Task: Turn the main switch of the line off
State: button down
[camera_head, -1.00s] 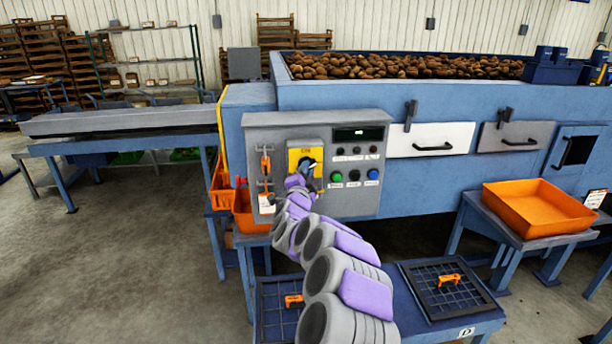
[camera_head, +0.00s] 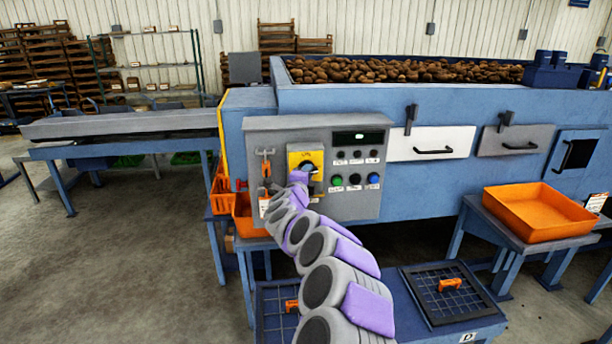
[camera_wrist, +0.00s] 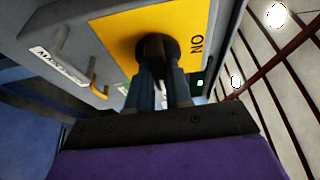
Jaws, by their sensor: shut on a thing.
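The main switch is a black rotary knob (camera_wrist: 154,50) on a yellow plate (camera_head: 317,157) at the upper middle of the grey control panel (camera_head: 276,132). The plate also shows in the wrist view (camera_wrist: 120,35), with the word ON at one side of the knob. My gripper (camera_wrist: 160,78) is at the knob, its two blue-grey fingers closed on either side of the black handle. In the head view my purple and grey wrist hides most of the knob. The exact angle of the handle is hard to read.
Green, black and blue buttons (camera_head: 354,179) and a lit green display (camera_head: 358,136) lie right of the switch. An orange padlock (camera_head: 266,168) hangs on hooks to its left. An orange tray (camera_head: 538,211) stands at right. Bench with gridded panels (camera_head: 452,290) lies below my arm.

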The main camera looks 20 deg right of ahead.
jog(key=shift+f, duration=0.25)
jog(key=c, duration=1)
grip_release()
jog(key=shift+d+r, duration=0.1)
jog(key=shift+c, duration=0.2)
jog(key=p+v, duration=0.2)
jog(key=v, duration=1.5)
jog(key=shift+a, duration=0.25)
